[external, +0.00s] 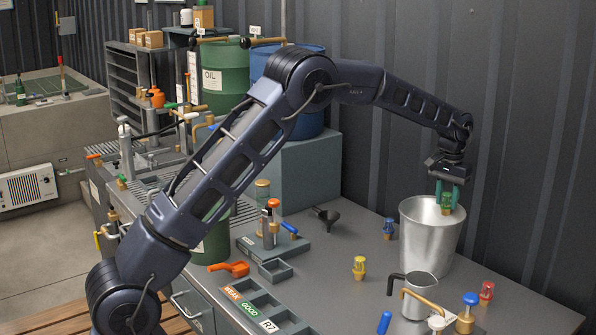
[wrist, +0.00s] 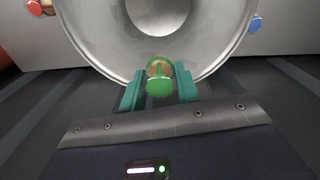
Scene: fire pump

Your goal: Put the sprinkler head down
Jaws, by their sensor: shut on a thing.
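My gripper (external: 447,196) is shut on a green and brass sprinkler head (external: 446,203). It holds the head above the back part of the rim of a large silver bucket (external: 428,245). In the wrist view the green sprinkler head (wrist: 159,78) sits between the two teal fingers (wrist: 159,86), with the bucket (wrist: 210,45) behind it. Other sprinkler heads stand on the grey bench: a yellow one (external: 359,268), a blue one (external: 388,228) and a red one (external: 486,292). A sectioned tray (external: 262,299) labelled WEAK, GOOD and R7 lies at the bench's front left.
The bench is clear around the yellow head.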

